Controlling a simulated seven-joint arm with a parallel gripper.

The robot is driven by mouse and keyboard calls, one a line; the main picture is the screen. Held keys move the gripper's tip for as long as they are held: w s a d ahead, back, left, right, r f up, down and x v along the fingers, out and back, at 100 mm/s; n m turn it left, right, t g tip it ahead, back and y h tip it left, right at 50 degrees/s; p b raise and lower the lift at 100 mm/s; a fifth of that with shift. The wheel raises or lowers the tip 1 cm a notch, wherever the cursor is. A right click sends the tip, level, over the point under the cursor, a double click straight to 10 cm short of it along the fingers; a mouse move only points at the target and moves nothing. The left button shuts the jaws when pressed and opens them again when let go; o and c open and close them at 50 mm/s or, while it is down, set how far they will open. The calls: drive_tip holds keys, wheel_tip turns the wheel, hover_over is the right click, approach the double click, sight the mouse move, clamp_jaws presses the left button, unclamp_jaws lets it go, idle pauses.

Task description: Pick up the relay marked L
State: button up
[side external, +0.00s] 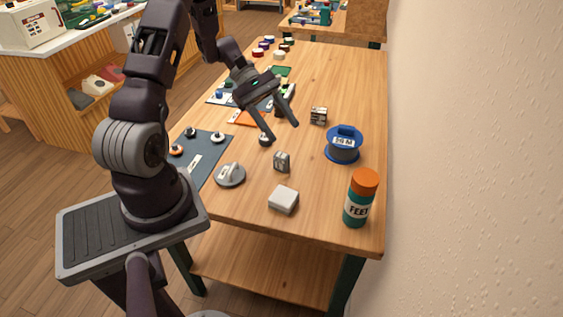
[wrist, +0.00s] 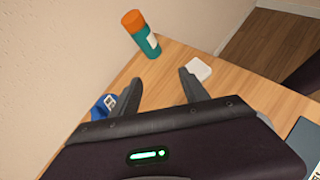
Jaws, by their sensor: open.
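Two small blocks that may be relays stand on the wooden table in the side view. One grey block (side external: 282,162) is near the front middle, and one darker block (side external: 318,116) is farther back to the right. I cannot read an L on either. My gripper (side external: 280,131) is open and empty above the table, between and to the left of these blocks in the picture. In the wrist view my gripper (wrist: 160,77) shows its fingers spread with nothing between them. Neither block can be made out there.
A white box (side external: 283,199), a green bottle with an orange cap (side external: 358,202), a blue spool (side external: 343,146) and a round grey piece (side external: 230,175) stand nearby. A dark mat (side external: 203,160) lies left. The table's back right is clear. A wall runs along the right.

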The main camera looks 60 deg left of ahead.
sight(283, 162)
drive_tip(key=a+f+n+t, duration=0.1)
drive_tip(key=a+f+n, duration=0.1)
drive_tip(key=f, duration=0.1)
drive_tip(key=s+a+f+n+t, duration=0.1)
drive_tip(key=a+f+n+t, duration=0.1)
drive_tip(key=f, duration=0.2)
drive_tip(key=s+a+f+n+t, duration=0.1)
drive_tip(key=f+n, duration=0.1)
drive_tip(key=f, duration=0.1)
drive_tip(key=shift+s+a+f+h, duration=0.1)
drive_tip(key=shift+a+f+h, duration=0.25)
drive_tip(key=shift+a+h, duration=0.05)
drive_tip(key=shift+f+t, duration=0.3)
drive_tip(key=shift+f, duration=0.05)
drive_tip(key=x, duration=0.6)
drive_tip(key=shift+w+d+f, duration=0.1)
drive_tip(key=shift+w+f, duration=0.25)
clamp_jaws()
